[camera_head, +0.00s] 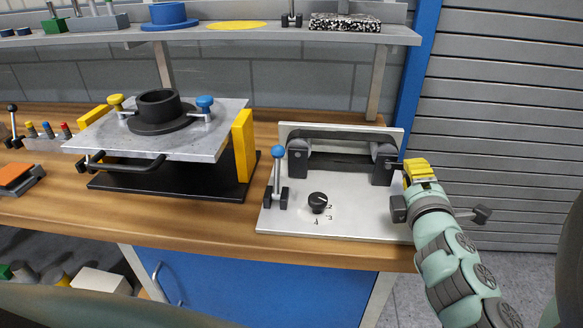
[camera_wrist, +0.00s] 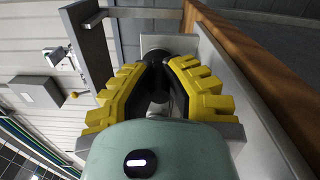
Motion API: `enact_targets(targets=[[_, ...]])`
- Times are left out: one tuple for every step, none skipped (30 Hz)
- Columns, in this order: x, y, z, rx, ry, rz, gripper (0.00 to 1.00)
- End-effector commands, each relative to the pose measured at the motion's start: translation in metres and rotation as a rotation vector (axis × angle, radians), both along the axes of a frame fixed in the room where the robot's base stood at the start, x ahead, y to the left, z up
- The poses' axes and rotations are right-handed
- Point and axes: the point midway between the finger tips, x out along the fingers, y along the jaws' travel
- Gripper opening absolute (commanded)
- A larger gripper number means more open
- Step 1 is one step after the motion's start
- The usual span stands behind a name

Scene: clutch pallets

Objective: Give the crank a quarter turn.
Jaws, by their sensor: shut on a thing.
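My gripper (camera_head: 414,168) has yellow fingers and is at the right end of the grey plate on the bench. In the wrist view, my fingers (camera_wrist: 165,66) close around a dark part of the crank (camera_wrist: 157,82). In the head view, a thin dark piece of the crank (camera_head: 398,165) shows between the right black post (camera_head: 383,165) and my fingers. The rest of the crank is hidden by my gripper, so its angle cannot be told.
The plate (camera_head: 281,219) also carries a blue-knobbed lever (camera_head: 278,152) and a black dial (camera_head: 318,202). A pallet fixture (camera_head: 86,138) with yellow blocks stands to the left. A shelf (camera_head: 235,36) runs above. A blue post (camera_head: 416,75) stands behind my gripper.

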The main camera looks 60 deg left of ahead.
Motion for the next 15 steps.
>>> enact_targets(targets=[[0.0008,-0.0007,-0.0002,0.000,0.001,-0.003,0.00],[0.0008,-0.0007,-0.0001,0.001,0.002,-0.003,0.00],[0.0008,-0.0007,-0.0001,0.000,0.001,-0.003,0.00],[0.0008,-0.0007,0.0000,0.000,0.001,-0.003,0.00],[0.0008,-0.0007,0.0000,0.000,0.001,-0.003,0.00],[0.0008,-0.0006,0.0001,0.000,0.001,-0.003,0.00],[0.0008,-0.0006,0.0001,0.000,0.001,-0.003,0.00],[0.0008,-0.0006,0.0001,0.000,0.001,-0.003,0.00],[0.0008,-0.0006,0.0001,0.000,0.000,-0.003,0.00],[0.0007,-0.0006,0.0002,0.000,0.000,-0.003,0.13],[0.0008,-0.0005,0.0003,0.000,0.000,-0.003,0.17],[0.0007,-0.0005,0.0003,0.000,0.000,-0.003,0.21],[0.0007,-0.0006,0.0003,0.000,0.000,-0.003,0.24],[0.0007,-0.0006,0.0003,0.000,0.000,-0.003,0.27],[0.0006,-0.0005,0.0003,0.000,0.000,-0.002,0.31]])
